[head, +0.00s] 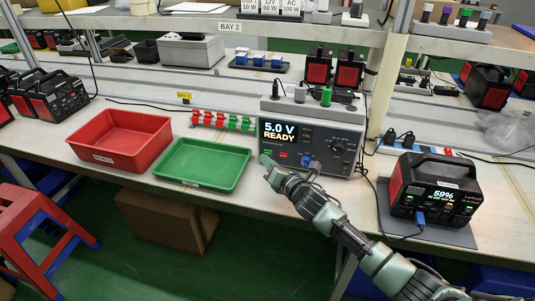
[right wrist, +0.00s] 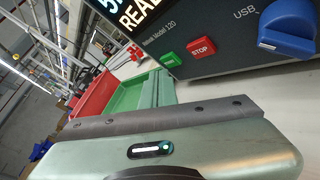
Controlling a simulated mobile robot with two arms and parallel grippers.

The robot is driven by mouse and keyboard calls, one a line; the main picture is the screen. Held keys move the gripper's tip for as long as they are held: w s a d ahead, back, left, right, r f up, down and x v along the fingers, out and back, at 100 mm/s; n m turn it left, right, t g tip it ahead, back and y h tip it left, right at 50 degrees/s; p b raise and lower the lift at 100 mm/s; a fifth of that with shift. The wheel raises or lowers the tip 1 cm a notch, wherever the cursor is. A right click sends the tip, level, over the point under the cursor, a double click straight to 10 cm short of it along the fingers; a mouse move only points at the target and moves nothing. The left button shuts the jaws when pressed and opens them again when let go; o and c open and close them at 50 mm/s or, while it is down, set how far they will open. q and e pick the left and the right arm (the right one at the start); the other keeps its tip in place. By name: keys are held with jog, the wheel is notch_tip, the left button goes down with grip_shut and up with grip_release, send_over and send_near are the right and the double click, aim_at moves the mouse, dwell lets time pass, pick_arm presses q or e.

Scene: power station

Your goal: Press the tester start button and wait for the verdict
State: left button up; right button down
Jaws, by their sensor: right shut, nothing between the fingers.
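The tester (head: 340,150) is a grey box on the bench with a dark front. Its display (head: 279,132) reads "5.0 V READY". My left gripper is not in view.
A green tray (head: 203,186) and a red bin (head: 119,113) stand left of the tester. A power station (head: 434,190) showing 59% stands on a grey mat at right, with a blue plug and cable. Red and green clips (head: 222,121) line up behind the green tray.

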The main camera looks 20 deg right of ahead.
jog(key=shift+w+d, duration=0.1)
dwell(0.5)
jog(key=shift+w+d, duration=0.2)
jog(key=shift+w, duration=0.1)
dwell(0.4)
jog(key=shift+s+a, duration=0.3)
jog(key=shift+s, duration=0.1)
jog(key=shift+s, duration=0.1)
jog(key=shift+s+a+p, duration=0.2)
jog(key=shift+a+p, duration=0.05)
jog(key=shift+p, duration=0.15)
jog(key=shift+s+a+p, duration=0.2)
jog(key=shift+s+a, duration=0.25)
jog(key=shift+s, duration=0.3)
jog(key=shift+s+a+p, duration=0.2)
jog(key=shift+s+a, duration=0.3)
jog(key=shift+s, duration=0.2)
jog(key=shift+s+a+p, duration=0.2)
jog(key=shift+s+a, duration=0.25)
jog(key=shift+s, duration=0.3)
